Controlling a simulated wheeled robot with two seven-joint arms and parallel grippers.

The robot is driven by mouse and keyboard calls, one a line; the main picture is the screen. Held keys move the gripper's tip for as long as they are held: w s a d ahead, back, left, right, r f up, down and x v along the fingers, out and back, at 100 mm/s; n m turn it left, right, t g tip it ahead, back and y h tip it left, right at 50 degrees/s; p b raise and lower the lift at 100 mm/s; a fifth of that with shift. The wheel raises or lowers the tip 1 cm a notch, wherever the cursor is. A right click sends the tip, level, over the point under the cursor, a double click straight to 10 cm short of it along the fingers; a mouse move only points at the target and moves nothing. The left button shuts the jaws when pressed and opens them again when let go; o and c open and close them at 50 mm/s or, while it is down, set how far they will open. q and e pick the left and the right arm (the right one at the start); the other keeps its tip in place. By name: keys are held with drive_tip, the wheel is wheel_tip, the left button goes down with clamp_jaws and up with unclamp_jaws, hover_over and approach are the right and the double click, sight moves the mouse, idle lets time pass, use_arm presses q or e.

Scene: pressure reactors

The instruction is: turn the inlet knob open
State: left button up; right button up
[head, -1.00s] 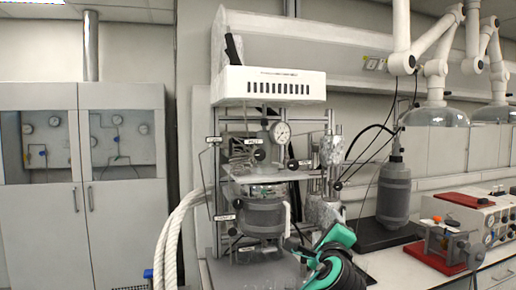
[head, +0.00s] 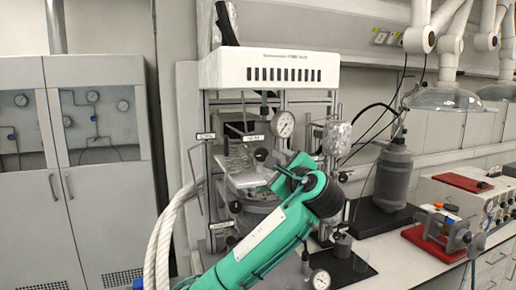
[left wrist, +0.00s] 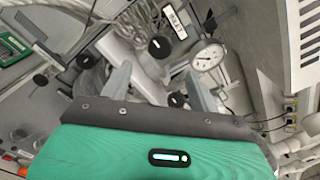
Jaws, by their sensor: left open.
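The reactor stand (head: 328,120) carries a white labelled hood, and a pressure gauge (head: 283,124) sits below it. In the left wrist view a black round knob (left wrist: 160,46) lies just beyond the fingertips, beside a small white label (left wrist: 174,18) that seems to read INLET. The gauge (left wrist: 207,57) is to its right. My left gripper (left wrist: 158,88) is open, with one finger on each side of the view and nothing seen between them touching. In the head view my left arm covers the reactor front and hides the knob and fingertips. My right gripper is not in view.
Other black knobs (left wrist: 177,99) (left wrist: 85,60) sit close to the fingers. A white hose (head: 165,235) hangs left of the stand. A grey bottle (head: 396,180) and a red-topped device (head: 465,182) stand on the bench to the right.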

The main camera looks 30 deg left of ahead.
sight(262, 154)
use_arm(q)
drive_tip(key=p+x, duration=0.5)
drive_tip(key=x, duration=0.5)
drive_tip(key=shift+a+r, duration=0.1)
drive_tip(key=shift+a, duration=0.15)
drive_tip(key=shift+w+a+p, duration=0.25)
drive_tip(key=shift+w+p, duration=0.1)
drive_tip(key=shift+w+a, duration=0.3)
drive_tip(key=shift+a, duration=0.05)
drive_tip(key=shift+d, duration=0.1)
drive_tip(key=c, duration=1)
drive_tip(key=shift+o, duration=0.2)
